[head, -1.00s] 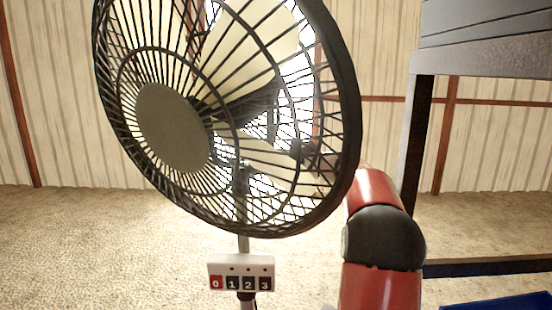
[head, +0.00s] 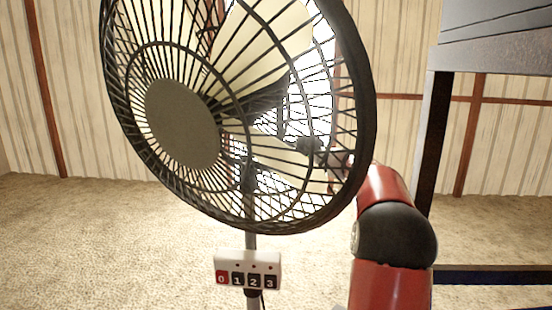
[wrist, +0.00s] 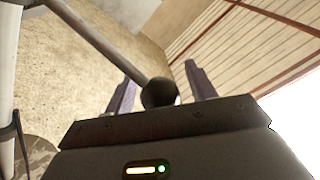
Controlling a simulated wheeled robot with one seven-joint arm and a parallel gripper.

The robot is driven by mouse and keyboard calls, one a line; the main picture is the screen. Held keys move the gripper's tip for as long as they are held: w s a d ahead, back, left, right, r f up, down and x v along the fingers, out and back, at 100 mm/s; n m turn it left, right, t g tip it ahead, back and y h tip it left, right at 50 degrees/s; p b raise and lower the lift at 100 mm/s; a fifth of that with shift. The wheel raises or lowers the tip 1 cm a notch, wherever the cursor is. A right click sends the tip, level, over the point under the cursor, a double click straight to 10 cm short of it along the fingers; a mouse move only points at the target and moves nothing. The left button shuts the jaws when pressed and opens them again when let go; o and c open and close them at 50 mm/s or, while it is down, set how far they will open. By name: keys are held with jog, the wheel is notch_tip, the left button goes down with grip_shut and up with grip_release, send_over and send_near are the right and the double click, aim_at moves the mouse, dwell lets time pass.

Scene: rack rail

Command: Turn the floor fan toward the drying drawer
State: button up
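The floor fan (head: 182,122) fills the left and middle of the head view, its round grille facing toward me and to the left. A white button box (head: 247,270) marked 0 to 3 sits on its pole, the 0 button red. In the wrist view my gripper (wrist: 158,70) is open, with a black ball knob (wrist: 160,93) on a thin rod between its fingers. Gaps show on both sides of the knob. My gripper is hidden behind the fan in the head view. I cannot identify the drying drawer for certain.
A grey cabinet-like body (head: 495,48) stands on a dark leg (head: 433,140) at the right. A dark bar (head: 495,276) runs low there. The carpet (head: 90,240) left of the fan is clear, with a panelled wall behind.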

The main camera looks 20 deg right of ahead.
jog(key=v, duration=0.7)
jog(key=shift+s+d+b, duration=0.25)
jog(key=shift+d+b, duration=0.05)
